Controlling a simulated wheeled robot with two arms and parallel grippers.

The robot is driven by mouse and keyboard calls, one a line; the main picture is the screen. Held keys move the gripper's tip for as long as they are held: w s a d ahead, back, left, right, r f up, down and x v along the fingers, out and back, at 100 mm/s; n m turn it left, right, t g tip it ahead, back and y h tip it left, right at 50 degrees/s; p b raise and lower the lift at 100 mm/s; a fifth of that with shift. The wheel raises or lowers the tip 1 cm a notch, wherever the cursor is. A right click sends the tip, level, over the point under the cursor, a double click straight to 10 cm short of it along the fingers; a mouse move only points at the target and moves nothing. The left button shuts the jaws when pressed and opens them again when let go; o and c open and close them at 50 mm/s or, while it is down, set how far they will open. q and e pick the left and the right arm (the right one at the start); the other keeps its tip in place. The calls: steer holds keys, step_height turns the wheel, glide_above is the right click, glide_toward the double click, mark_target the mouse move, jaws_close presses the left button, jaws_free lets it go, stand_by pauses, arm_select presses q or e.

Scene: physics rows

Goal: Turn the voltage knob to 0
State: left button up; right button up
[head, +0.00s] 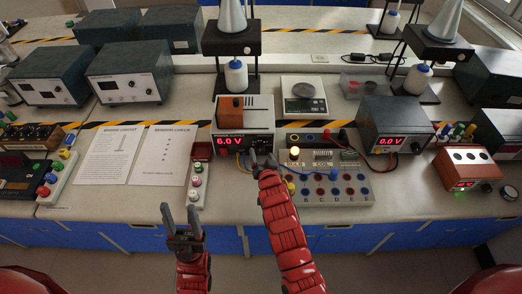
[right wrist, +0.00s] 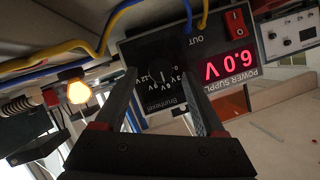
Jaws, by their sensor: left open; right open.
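The power supply (head: 257,113) stands mid-bench in the head view, its red display (head: 229,141) reading 6.0 V. In the right wrist view the power supply (right wrist: 245,85) appears upside down. Its dark voltage knob (right wrist: 160,77) sits on a black dial with printed volt marks, behind and between my fingertips. My right gripper (right wrist: 160,73) is open, with one finger on each side of the knob; I cannot tell if they touch it. In the head view my right gripper (head: 263,158) hides the knob. My left gripper (head: 181,218) is open and empty in front of the bench.
A circuit board (head: 325,187) with a lit lamp (head: 295,152) and wires lies right of the supply. A meter (head: 390,130) reading 0.0 stands further right. Paper sheets (head: 160,153) and a strip of buttons (head: 197,180) lie to the left. Blue and yellow cables (right wrist: 95,45) run close to my right gripper.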

steer(key=shift+x, duration=1.05)
jaws_close()
